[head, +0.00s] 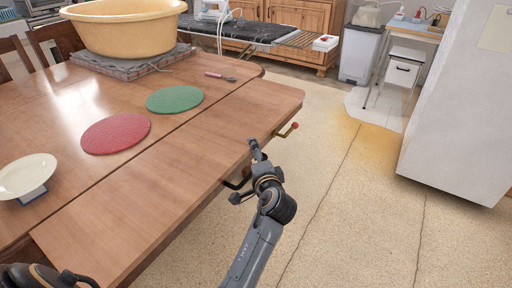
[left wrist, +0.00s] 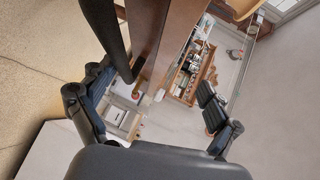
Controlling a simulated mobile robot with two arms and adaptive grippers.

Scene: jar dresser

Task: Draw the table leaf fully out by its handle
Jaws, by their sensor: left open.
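The wooden table leaf (head: 165,190) runs along the right side of the table, level with its top. The leaf edge also shows in the left wrist view (left wrist: 148,28). My left gripper (head: 247,170) is at this edge, partly covering the handle. In the left wrist view my left gripper (left wrist: 160,108) has its fingers wide apart, with a dark bar and the leaf edge in the space ahead. I cannot tell whether a finger touches the handle.
A red mat (head: 116,133), a green mat (head: 175,99), a pale plate (head: 28,175) and a yellow basin (head: 125,30) are on the table. A white cabinet (head: 462,110) stands at the right. The floor (head: 350,200) beside the leaf is clear.

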